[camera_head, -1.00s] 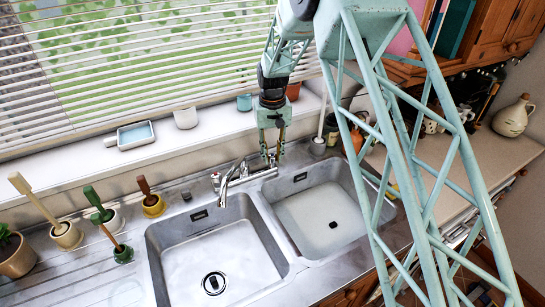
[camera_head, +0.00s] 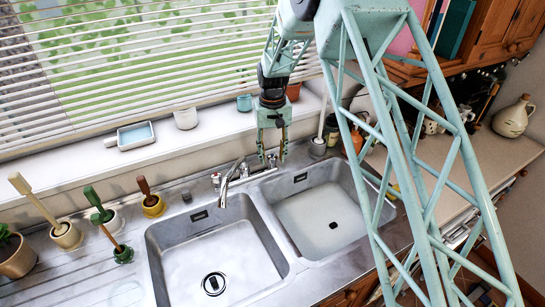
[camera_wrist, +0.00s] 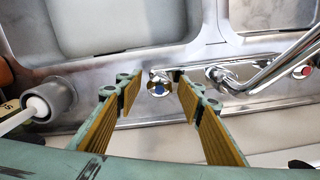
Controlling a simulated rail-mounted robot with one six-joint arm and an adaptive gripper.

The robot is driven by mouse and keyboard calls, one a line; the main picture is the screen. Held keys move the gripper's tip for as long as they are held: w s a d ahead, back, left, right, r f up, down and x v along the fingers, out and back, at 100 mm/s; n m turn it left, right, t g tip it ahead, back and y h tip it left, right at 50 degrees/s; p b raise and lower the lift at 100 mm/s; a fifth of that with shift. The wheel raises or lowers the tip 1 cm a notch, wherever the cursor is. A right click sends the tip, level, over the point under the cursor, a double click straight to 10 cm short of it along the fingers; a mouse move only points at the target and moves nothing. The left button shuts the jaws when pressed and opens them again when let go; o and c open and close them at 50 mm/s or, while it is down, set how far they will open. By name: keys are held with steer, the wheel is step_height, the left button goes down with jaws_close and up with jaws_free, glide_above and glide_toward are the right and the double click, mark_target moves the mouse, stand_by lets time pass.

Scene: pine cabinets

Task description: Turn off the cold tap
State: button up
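The cold tap (camera_wrist: 159,86) is a small chrome knob with a blue mark, near the back rim of the sink. It shows small in the head view (camera_head: 272,160), below my gripper. My gripper (camera_wrist: 157,90) is open, with one ochre-padded finger on each side of the knob in the wrist view. A gap shows between the knob and each finger. I cannot tell whether the fingertips reach down to the knob's level. In the head view my gripper (camera_head: 272,156) points down behind the sink.
The chrome spout (camera_head: 232,178) stands left of the cold tap, with the red-marked hot tap (camera_wrist: 303,72) beyond it. A double sink (camera_head: 208,236) lies in front. Brushes in pots (camera_head: 65,236) stand at left. The window sill (camera_head: 215,119) is behind; a grey cup (camera_wrist: 50,98) is nearby.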

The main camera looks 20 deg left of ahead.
mark_target(275, 156)
step_height(275, 156, up, 12)
stand_by(0.7)
steer(key=shift+f, duration=0.1)
stand_by(0.4)
steer(key=s+d+r+m+t+b, duration=0.1)
steer(key=s+d+r, duration=0.2)
steer(key=d+r, duration=0.45)
steer(key=s+d+r+b, duration=0.1)
steer(key=s+d+r, duration=0.1)
steer(key=d+r, duration=0.55)
steer(key=s+d+r+m+t+b, duration=0.1)
steer(key=s+d+r, duration=0.3)
steer(key=s+d, duration=0.35)
steer(key=s+d+r+m+b, duration=0.1)
steer(key=s+d+r, duration=0.4)
steer(key=d, duration=0.4)
steer(key=s+d+m+t+b, duration=0.1)
steer(key=s+d, duration=0.4)
steer(key=s, duration=0.3)
steer(key=s+d+b, duration=0.1)
steer(key=s+d, duration=0.4)
steer(key=s, duration=0.3)
steer(key=s+d+f+m+b, duration=0.1)
steer(key=s+d+f, duration=0.1)
steer(key=s, duration=0.7)
steer(key=s+d+f+m+t+b, duration=0.1)
steer(key=s+d+f, duration=0.2)
steer(key=s, duration=0.5)
steer(key=shift+s+d, duration=0.35)
steer(key=shift+d, duration=0.4)
